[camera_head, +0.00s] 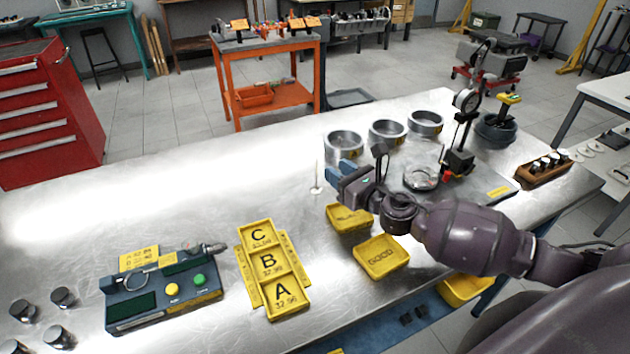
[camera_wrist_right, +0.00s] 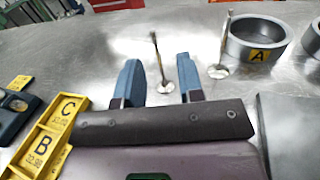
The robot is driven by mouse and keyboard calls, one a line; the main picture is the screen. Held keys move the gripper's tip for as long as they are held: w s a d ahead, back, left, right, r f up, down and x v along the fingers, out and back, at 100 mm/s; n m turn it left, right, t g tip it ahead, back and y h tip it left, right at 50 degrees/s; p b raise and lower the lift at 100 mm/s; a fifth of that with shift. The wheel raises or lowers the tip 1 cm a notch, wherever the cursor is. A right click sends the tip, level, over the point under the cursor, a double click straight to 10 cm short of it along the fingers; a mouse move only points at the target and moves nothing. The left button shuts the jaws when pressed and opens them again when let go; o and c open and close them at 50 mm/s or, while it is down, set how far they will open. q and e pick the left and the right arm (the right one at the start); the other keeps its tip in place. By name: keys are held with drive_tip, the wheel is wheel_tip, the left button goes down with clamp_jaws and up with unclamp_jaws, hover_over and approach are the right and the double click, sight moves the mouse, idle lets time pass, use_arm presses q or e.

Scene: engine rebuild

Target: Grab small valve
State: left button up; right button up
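Two valves stand upright on their heads on the metal table in the right wrist view. One valve (camera_wrist_right: 157,60) has its stem in line with the gap between my fingers; the other valve (camera_wrist_right: 224,45) stands to the right, near ring A. I cannot tell surely which is smaller. In the head view one pale valve (camera_head: 317,180) stands just left of my fingertips; the other is not clearly seen there. My right gripper (camera_head: 339,173) is open with blue fingers, also in the wrist view (camera_wrist_right: 159,80), and holds nothing. My left gripper is not in view.
Metal rings (camera_head: 343,145) stand behind my gripper. Yellow trays, one marked GOOD (camera_head: 381,257), lie below my right arm. A yellow C-B-A tray (camera_head: 270,262) and a measuring device (camera_head: 165,292) are to the left. A gauge stand (camera_head: 461,130) is at the right.

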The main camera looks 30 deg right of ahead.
sight(316, 156)
drive_tip(key=shift+a+x, duration=0.2)
drive_tip(key=shift+x, duration=1.6)
drive_tip(key=shift+a+x, duration=0.2)
drive_tip(key=shift+x, duration=1.55)
drive_tip(key=shift+r, duration=0.1)
drive_tip(key=shift+s, duration=0.1)
clamp_jaws()
